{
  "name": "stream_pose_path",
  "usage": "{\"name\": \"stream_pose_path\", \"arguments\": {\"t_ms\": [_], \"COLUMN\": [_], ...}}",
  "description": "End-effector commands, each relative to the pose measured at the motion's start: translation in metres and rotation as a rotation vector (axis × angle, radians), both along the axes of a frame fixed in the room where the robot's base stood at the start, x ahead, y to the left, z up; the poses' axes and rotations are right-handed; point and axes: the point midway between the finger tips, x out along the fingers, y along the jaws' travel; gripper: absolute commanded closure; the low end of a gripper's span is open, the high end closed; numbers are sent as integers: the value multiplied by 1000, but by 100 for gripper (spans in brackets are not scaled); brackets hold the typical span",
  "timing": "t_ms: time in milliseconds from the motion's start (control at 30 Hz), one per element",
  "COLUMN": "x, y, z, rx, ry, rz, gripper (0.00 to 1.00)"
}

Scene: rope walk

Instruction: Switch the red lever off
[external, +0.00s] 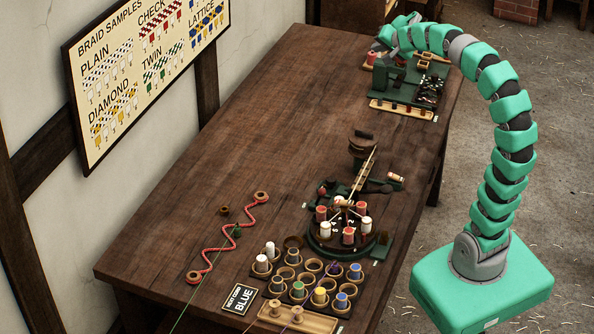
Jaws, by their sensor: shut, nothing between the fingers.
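My green arm arches over the far right corner of the workbench. My gripper (377,46) is at its end, small in the picture, shut and empty, close to a green machine (388,76) at the bench's far end. A small red part (371,60) shows just below my gripper; I cannot tell whether it is the red lever, or whether my gripper touches it. No lever's position can be read at this size.
A round braiding machine (325,246) with red and white bobbins stands near the bench's front right. Cups of coloured spools, a "BLUE" sign (242,299) and a red wavy rope (230,240) are nearby. The bench (290,110) is bare at middle left.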

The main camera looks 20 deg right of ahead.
Motion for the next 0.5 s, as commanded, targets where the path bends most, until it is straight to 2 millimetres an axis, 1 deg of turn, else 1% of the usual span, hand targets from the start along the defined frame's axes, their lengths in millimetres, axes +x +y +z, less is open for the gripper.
{"name": "stream_pose_path", "arguments": {"t_ms": [33, 167, 200, 233, 300, 367, 400, 467, 500], "x": [2, 3, 2, 1, -4, -8, -11, -16, -21], "y": [10, 34, 41, 45, 57, 67, 73, 82, 88], "z": [-25, -80, -98, -111, -141, -165, -181, -205, -221], "rx": [65, 248, 301, 338, 424, 493, 538, 600, 638], "ry": [57, 206, 255, 291, 374, 444, 490, 559, 602], "rz": [-30, -140, -180, -212, -288, -360, -410, -489, -545], "gripper": [100, 100, 100, 100, 100, 100, 100, 100, 100]}}
